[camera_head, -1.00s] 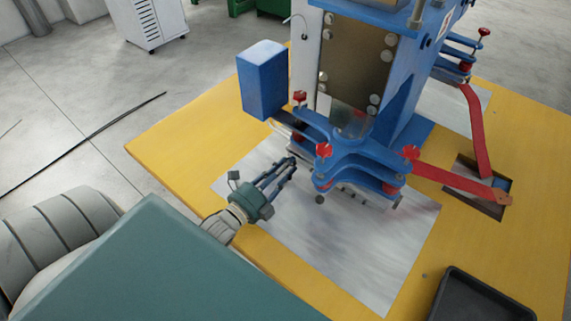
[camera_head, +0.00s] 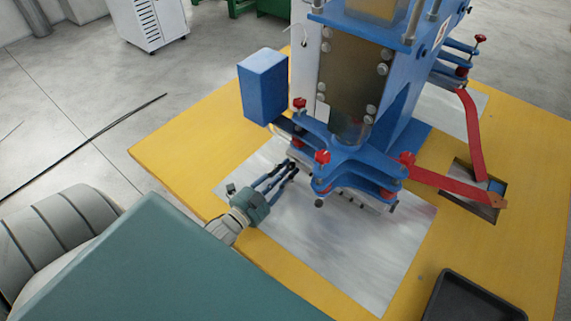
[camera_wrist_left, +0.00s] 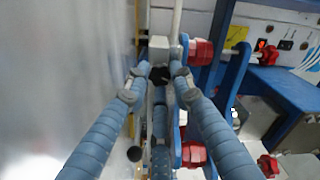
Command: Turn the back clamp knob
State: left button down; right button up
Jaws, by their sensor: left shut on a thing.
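My left gripper (camera_head: 291,167) is at the left side of the blue clamp plates (camera_head: 350,165) of the machine. In the left wrist view its fingers (camera_wrist_left: 160,76) are closed around a small dark knob, the back clamp knob (camera_wrist_left: 160,75), mostly hidden between the fingertips. A second black ball knob (camera_head: 319,203) sits at the front of the clamp, apart from the gripper. It also shows low in the left wrist view (camera_wrist_left: 134,154). My right gripper is not in view.
Red knobs (camera_head: 323,156) stand on the clamp plates close to my left fingers, and a red lever (camera_head: 450,184) reaches right. A blue box (camera_head: 264,86) hangs above and behind the gripper. A black tray (camera_head: 440,300) lies at the front right. The metal sheet (camera_head: 350,250) in front is clear.

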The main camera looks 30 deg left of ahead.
pick_arm(q)
jog(key=shift+a+n, duration=0.1)
jog(key=shift+n, duration=1.6)
jog(key=c, duration=1.5)
grip_release()
jog(key=s, duration=0.8)
jog(key=s+a, duration=0.1)
jog(key=s, duration=0.3)
jog(key=shift+p, duration=0.3)
